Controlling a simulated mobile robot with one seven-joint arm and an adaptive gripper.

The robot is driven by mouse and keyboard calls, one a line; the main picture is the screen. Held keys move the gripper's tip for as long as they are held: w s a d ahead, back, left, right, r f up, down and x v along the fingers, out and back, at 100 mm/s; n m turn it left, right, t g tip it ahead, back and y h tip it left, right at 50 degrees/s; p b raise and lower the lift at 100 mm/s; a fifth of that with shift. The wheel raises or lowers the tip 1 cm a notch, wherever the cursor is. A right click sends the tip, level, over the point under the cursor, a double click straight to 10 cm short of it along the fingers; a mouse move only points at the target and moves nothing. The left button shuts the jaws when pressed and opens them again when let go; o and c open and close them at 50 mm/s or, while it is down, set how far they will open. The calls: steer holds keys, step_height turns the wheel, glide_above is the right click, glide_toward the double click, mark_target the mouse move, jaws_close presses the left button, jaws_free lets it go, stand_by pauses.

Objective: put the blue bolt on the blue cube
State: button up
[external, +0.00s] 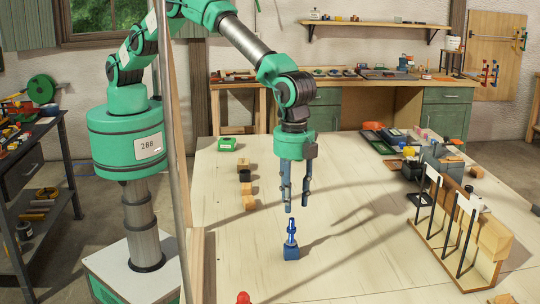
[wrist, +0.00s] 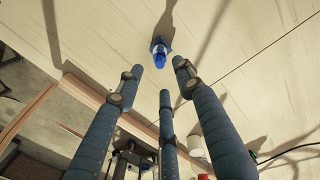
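The blue cube (external: 291,253) sits on the pale wooden table. The blue bolt (external: 291,231) stands upright on top of it, head down, and looks to be touching the cube. In the wrist view, the blue bolt and cube (wrist: 160,49) overlap near the top middle, just beyond the fingertips, so I cannot separate them clearly. My gripper (external: 297,205) hangs pointing down above the bolt, with a small gap between fingertips and bolt. Its fingers are spread and hold nothing; they also show apart in the wrist view (wrist: 159,76).
Small wooden blocks (external: 247,188) and a green box (external: 228,144) lie left of my gripper. A wooden rack with black rods (external: 455,235) stands at the right. A red object (external: 243,297) is at the front edge. The table around the cube is clear.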

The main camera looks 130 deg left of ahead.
steer(key=shift+r, duration=2.3)
